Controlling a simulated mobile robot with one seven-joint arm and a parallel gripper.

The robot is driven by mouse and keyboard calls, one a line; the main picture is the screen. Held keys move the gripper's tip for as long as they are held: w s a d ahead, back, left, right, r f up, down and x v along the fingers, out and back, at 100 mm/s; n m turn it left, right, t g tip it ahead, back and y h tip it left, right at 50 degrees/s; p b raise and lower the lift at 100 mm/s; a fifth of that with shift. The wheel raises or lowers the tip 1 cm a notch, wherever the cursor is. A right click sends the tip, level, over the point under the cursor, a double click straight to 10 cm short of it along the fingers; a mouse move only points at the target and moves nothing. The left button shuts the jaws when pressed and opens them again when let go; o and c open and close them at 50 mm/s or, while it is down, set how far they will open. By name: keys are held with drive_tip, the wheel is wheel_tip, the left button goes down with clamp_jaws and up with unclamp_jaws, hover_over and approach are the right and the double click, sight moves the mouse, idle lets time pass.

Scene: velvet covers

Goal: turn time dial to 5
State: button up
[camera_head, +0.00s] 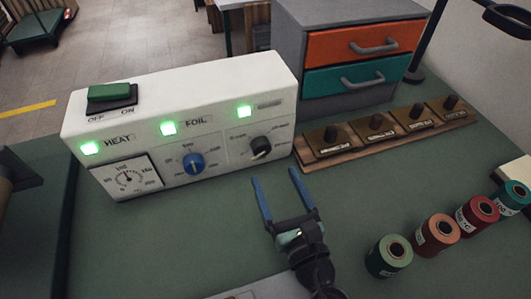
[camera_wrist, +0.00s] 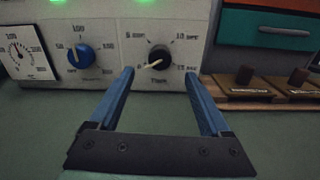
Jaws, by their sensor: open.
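The time dial is a black knob (camera_head: 261,146) with a pale pointer, at the right of the white control box (camera_head: 200,85). In the wrist view the time dial (camera_wrist: 159,57) has its pointer towards the lower left, with marks such as "10 sec" and "15 sec" on its right; the upper-left mark is hard to read. My gripper (camera_head: 274,182) is open and empty, below and in front of the dial. In the wrist view its two blue fingers (camera_wrist: 160,80) point at the panel, one to each side below the dial, apart from it.
A blue knob (camera_head: 194,163) and a gauge (camera_head: 127,180) are left of the dial. A green switch (camera_head: 109,92) and lit green lamps are on the box. A wooden rack (camera_head: 385,133) stands right, spools (camera_head: 436,235) front right, a drawer unit (camera_head: 300,20) behind.

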sight(263, 151)
drive_tip(key=x, duration=0.7)
drive_tip(key=shift+w, duration=0.15)
drive_tip(key=shift+c, duration=0.3)
clamp_jaws()
